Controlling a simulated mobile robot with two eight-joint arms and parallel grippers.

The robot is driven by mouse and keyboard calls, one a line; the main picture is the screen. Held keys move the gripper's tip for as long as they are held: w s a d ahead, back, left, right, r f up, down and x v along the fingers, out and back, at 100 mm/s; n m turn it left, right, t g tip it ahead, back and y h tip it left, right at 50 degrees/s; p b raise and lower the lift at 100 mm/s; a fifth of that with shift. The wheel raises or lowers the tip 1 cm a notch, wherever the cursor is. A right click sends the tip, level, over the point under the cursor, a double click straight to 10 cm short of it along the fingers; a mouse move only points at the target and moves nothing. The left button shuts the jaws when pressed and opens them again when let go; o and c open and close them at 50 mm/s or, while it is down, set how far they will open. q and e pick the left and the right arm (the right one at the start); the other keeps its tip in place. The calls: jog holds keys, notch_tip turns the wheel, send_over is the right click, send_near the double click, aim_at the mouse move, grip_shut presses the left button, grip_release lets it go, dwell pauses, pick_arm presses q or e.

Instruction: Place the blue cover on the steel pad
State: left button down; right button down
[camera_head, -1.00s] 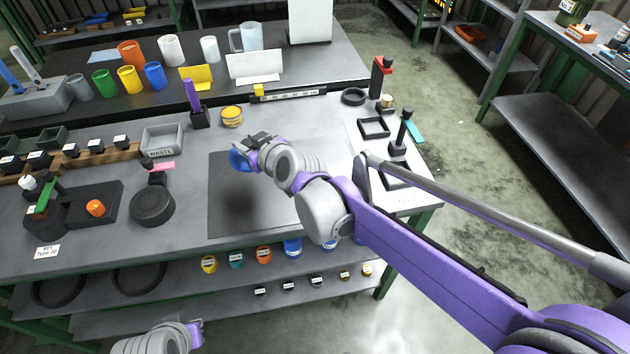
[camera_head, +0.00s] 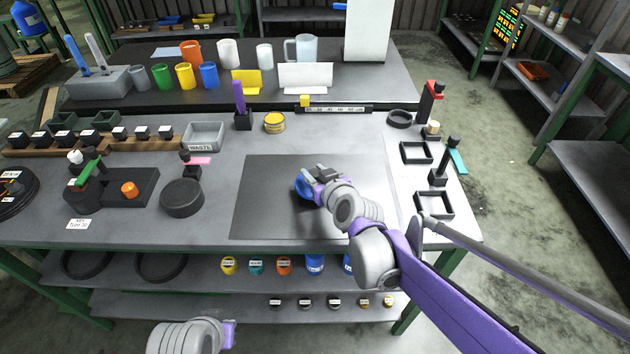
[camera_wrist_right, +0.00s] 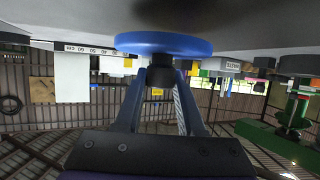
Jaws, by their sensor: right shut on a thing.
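The blue cover (camera_head: 303,187) is a round blue disc held by my right gripper (camera_head: 314,186) over the steel pad (camera_head: 262,210), a flat grey square on the table. In the right wrist view the blue cover (camera_wrist_right: 165,43) is gripped by a dark knob between the two fingers of the right gripper (camera_wrist_right: 160,75). Whether the cover touches the pad I cannot tell. My left gripper (camera_head: 229,333) shows only in part at the bottom of the head view, away from the table, and its fingers are not clear.
A black round dish (camera_head: 182,198) stands left of the pad and a yellow tin (camera_head: 274,122) behind it. Square black frames (camera_head: 416,152) and a black-handled tool (camera_head: 443,165) stand to the right. A grey waste bin (camera_head: 205,136) is at the back left. The pad's left part is clear.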

jog(key=shift+f, duration=1.25)
jog(key=shift+f+b, duration=0.1)
jog(key=shift+b, duration=0.2)
jog(key=c, duration=0.5)
grip_release()
jog(key=shift+r, duration=0.2)
jog(key=p+v, duration=0.2)
jog(key=v, duration=1)
jog(key=shift+f, duration=0.1)
